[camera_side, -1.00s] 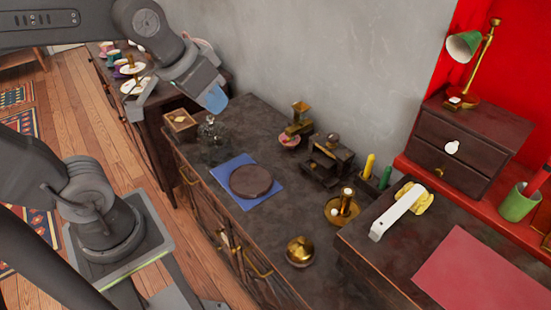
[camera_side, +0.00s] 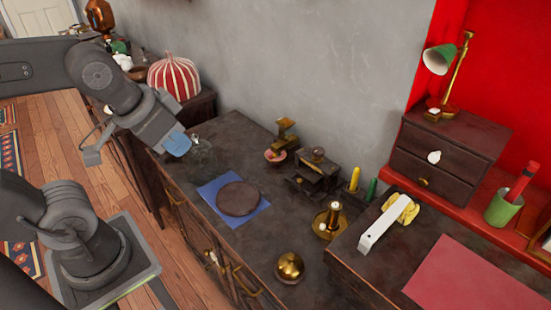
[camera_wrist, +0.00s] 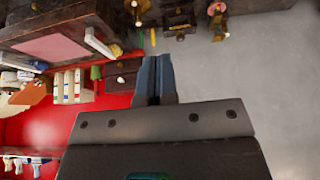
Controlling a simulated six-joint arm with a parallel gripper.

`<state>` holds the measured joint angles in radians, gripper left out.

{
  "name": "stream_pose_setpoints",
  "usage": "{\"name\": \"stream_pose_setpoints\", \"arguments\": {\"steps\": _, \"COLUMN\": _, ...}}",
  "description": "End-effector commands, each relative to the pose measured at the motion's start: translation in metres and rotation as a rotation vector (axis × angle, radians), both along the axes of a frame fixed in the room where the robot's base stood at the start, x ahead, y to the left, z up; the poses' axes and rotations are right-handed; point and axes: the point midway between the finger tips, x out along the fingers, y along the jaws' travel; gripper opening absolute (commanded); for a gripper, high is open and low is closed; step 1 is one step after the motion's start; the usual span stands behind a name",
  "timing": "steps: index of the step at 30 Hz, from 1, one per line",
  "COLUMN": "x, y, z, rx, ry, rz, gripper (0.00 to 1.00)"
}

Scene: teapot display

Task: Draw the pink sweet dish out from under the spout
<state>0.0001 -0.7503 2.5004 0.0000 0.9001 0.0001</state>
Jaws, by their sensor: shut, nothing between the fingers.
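The small pink sweet dish (camera_side: 275,155) sits on the dark worktop near the wall, right under a brass spout piece (camera_side: 287,132). My gripper (camera_side: 177,145) is in the air at the left end of the worktop, well to the left of the dish, with its bluish fingers close together and empty. In the wrist view my gripper (camera_wrist: 154,78) shows its fingers closed side by side.
A glass vessel (camera_side: 200,149) stands beside my fingertips. A dark round slab (camera_side: 239,198) lies on a blue mat (camera_side: 213,186) in front of the dish. A dark stand (camera_side: 314,176) is close right of the dish. A brass candlestick (camera_side: 329,221) and brass bowl (camera_side: 289,267) are farther right.

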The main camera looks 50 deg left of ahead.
Motion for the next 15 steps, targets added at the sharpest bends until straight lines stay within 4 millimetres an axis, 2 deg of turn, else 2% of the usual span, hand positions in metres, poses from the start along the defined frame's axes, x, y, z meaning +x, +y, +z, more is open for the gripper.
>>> {"name": "stream_pose_setpoints", "arguments": {"steps": 7, "x": 0.0, "y": 0.0, "z": 0.0, "rx": 0.0, "ry": 0.0, "rz": 0.0, "gripper": 0.0}}
{"name": "stream_pose_setpoints", "arguments": {"steps": 11, "x": 0.003, "y": 0.0, "z": 0.001, "rx": -0.007, "ry": 0.002, "rz": 0.004, "gripper": 0.12}}
{"name": "stream_pose_setpoints", "arguments": {"steps": 15, "x": 0.02, "y": -0.002, "z": 0.003, "rx": -0.054, "ry": 0.016, "rz": 0.03, "gripper": 0.24}}
